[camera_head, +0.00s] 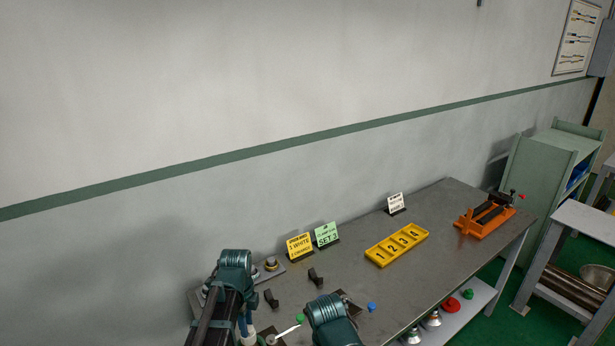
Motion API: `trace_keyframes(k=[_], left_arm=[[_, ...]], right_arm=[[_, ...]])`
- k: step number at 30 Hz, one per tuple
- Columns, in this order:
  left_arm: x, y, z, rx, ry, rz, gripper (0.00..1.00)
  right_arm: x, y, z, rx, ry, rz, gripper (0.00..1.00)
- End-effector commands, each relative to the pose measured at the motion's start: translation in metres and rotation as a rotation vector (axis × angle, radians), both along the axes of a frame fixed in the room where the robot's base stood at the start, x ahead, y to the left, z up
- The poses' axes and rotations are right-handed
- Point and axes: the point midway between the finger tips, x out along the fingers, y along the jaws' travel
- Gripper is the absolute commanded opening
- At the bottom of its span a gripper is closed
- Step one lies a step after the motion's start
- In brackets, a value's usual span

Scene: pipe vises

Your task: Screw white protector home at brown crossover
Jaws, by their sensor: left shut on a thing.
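My left arm comes up at the lower left, and its teal joint hides part of the bench. My left gripper (244,328) is low in the picture, mostly hidden. Its fingers are hard to make out, with a white piece (248,339), probably the white protector, at its lower end by the bottom edge. A small brownish round part (271,264) stands on a grey plate at the back left of the bench; I cannot tell whether it is the brown crossover.
The grey bench (350,281) carries a yellow sign (299,244), a green sign (326,234), a yellow numbered tray (397,245), an orange vise (484,221), small black stands (316,275) and a blue cap (372,307). Bare bench lies right of the tray.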

Motion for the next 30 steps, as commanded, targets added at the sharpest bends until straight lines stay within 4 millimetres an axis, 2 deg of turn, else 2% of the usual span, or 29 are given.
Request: trace_keyframes(k=[6,15,16,19,30], left_arm=[[-0.0003,-0.0002,-0.0002,-0.001,0.0,-0.199,0.0],[-0.0004,-0.0003,-0.0002,-0.001,0.0,-0.224,0.0],[-0.0004,-0.0003,-0.0002,-0.001,0.0,-0.224,0.36],[-0.0002,-0.0003,-0.0002,-0.001,0.0,-0.223,0.54],[0.0,-0.0002,0.0038,0.0,0.0,-0.222,0.56]], right_arm=[[0.0,0.0,-0.0002,0.0,0.0,0.0,0.64],[0.0,0.0,-0.0002,0.0,0.0,0.0,0.64],[0.0,0.0,-0.0002,0.0,0.0,0.0,0.64],[0.0,0.0,-0.0002,0.0,0.0,0.0,0.64],[0.0,0.0,0.0037,0.0,0.0,0.0,0.64]])
